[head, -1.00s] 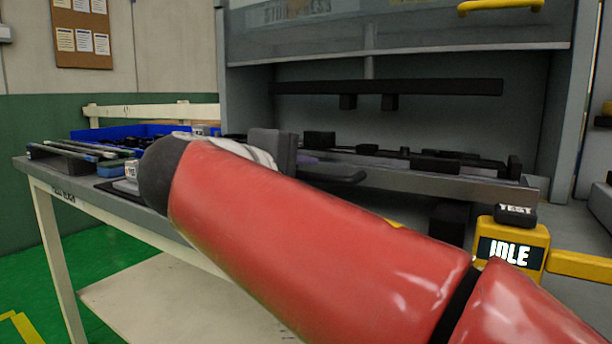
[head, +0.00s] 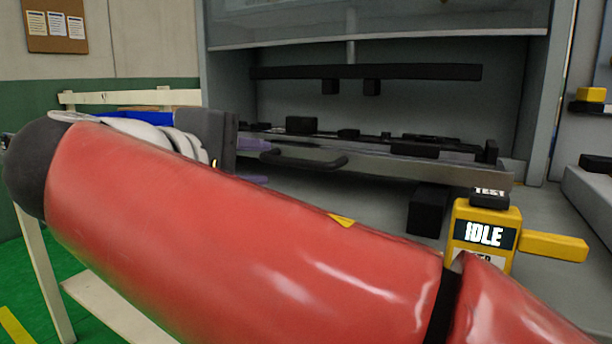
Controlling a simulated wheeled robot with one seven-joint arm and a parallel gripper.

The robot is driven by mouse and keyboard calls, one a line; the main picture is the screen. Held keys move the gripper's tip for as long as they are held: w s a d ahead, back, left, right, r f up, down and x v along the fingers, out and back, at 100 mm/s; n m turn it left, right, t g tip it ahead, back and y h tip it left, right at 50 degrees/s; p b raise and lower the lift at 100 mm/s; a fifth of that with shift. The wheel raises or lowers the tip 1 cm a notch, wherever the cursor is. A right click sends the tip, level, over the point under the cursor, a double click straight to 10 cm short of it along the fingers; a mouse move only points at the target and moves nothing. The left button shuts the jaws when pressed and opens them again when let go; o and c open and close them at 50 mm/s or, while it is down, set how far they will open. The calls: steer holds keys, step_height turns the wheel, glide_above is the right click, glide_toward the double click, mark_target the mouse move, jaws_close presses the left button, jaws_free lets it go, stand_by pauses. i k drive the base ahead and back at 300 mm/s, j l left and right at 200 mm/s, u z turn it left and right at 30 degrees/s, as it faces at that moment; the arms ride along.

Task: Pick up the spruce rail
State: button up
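I cannot make out a spruce rail in the head view now; my red arm covers most of the left workbench where several long thin pieces lay. My gripper (head: 252,162) is at the end of the grey wrist, in front of the left end of the grey fixture (head: 470,175). Two small lavender fingers show past its dark grey body, one above the other, with a gap between them. Nothing shows held in the gap. The gripper is partly hidden by its own body.
The fixture has a dark handle (head: 303,161) just right of my gripper and a long black bar (head: 365,72) above. A yellow tester reading IDLE (head: 484,235) stands at right. A blue bin (head: 150,124) shows behind my wrist.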

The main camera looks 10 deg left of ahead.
mark_target(298, 129)
steer(key=k+j, duration=0.3)
steer(key=k, duration=0.15)
steer(key=k+j, duration=0.25)
steer(key=k, duration=0.2)
